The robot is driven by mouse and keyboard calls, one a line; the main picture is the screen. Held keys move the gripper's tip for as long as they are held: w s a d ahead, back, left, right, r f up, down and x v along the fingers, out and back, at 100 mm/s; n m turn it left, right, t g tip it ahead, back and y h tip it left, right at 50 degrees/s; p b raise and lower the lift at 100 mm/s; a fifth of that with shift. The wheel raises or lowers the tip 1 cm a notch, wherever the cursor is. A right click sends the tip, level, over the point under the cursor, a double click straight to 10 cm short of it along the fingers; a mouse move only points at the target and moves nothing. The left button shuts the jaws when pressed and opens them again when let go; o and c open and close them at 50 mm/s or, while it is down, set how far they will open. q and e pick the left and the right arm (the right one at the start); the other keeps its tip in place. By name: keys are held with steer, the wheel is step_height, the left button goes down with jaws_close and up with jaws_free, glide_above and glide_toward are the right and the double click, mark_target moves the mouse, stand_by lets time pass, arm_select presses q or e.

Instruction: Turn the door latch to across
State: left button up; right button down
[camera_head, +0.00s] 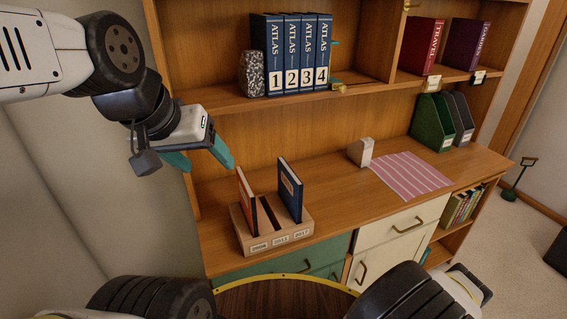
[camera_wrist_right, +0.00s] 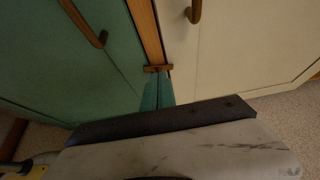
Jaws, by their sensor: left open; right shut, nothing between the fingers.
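The door latch (camera_wrist_right: 157,68) is a small brown bar in the right wrist view. It sits on the wooden strip (camera_wrist_right: 145,25) between the green door (camera_wrist_right: 60,60) and the cream door (camera_wrist_right: 235,45), and lies across that strip. My right gripper (camera_wrist_right: 157,80) is shut and empty, its teal fingertips right at the latch's lower edge; I cannot tell whether they touch. The latch and right gripper are hidden in the head view. My left gripper (camera_head: 207,165) is open and empty, raised in front of the desk's left side.
Dark door handles (camera_wrist_right: 82,25) and (camera_wrist_right: 193,10) stick out near the latch. On the desktop are a wooden book holder (camera_head: 275,235) with two books, a white block (camera_head: 361,152) and a striped mat (camera_head: 411,174). Shelves above hold atlases (camera_head: 290,55).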

steer(key=shift+w+a, duration=0.25)
steer(key=shift+w, duration=0.3)
steer(key=shift+w+a, duration=0.2)
steer(key=shift+w, duration=0.35)
steer(key=shift+f, duration=0.35)
steer(key=shift+s+a, duration=0.25)
steer(key=shift+a, duration=0.15)
stand_by(0.4)
steer(key=s, duration=0.1)
steer(key=s+d, duration=0.1)
steer(key=s, duration=0.1)
steer(key=s+d+r, duration=0.1)
steer(key=s, duration=0.1)
steer(key=shift+s+d, duration=0.15)
steer(key=shift+d, duration=0.1)
stand_by(0.4)
